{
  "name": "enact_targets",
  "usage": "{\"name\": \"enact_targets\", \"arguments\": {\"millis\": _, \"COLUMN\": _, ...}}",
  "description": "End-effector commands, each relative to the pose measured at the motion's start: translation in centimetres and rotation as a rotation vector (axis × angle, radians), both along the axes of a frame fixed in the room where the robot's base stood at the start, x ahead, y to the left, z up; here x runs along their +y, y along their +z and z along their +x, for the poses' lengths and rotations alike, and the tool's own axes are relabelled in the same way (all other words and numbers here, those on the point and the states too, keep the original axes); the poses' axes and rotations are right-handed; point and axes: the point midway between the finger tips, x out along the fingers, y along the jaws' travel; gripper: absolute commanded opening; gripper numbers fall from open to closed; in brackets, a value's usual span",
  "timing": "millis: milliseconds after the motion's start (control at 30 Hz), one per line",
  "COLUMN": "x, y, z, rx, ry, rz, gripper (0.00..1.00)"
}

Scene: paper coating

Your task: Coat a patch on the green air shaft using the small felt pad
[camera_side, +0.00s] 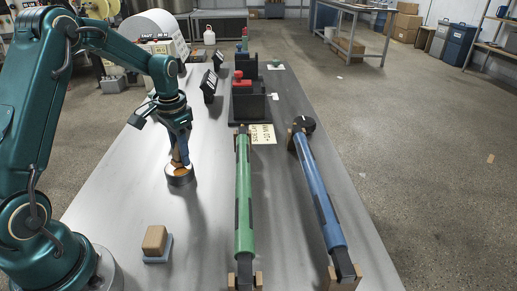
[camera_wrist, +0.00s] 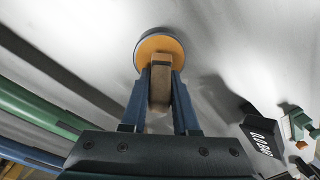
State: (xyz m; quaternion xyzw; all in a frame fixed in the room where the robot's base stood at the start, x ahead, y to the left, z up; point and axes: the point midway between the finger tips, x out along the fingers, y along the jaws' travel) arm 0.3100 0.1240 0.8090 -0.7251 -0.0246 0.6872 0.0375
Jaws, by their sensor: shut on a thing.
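The green air shaft (camera_side: 243,200) lies lengthwise on wooden supports on the table, with dark strips along it. It also shows at the left edge of the wrist view (camera_wrist: 40,110). My gripper (camera_side: 180,158) points down over a round metal dish (camera_side: 180,177) left of the shaft. In the wrist view my gripper (camera_wrist: 160,100) is shut on a small tan felt pad (camera_wrist: 160,88), held between its blue fingers. The pad's far end overlaps the dish's orange contents (camera_wrist: 156,45). I cannot tell whether it touches them.
A blue shaft (camera_side: 318,195) lies right of the green one. A larger tan block (camera_side: 154,240) sits on a grey-blue holder at the front left.

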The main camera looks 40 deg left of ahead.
Motion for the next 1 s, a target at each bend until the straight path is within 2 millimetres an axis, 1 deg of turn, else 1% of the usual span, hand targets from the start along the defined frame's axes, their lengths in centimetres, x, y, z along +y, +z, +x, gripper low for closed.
{"name": "enact_targets", "arguments": {"millis": 800, "x": 0.0, "y": 6.2, "z": 0.1, "rx": -0.005, "ry": 0.001, "rz": 0.002, "gripper": 0.0}}
{"name": "enact_targets", "arguments": {"millis": 1000, "x": 0.0, "y": 6.9, "z": 0.0, "rx": -0.002, "ry": 0.0, "rz": 0.0, "gripper": 0.0}}
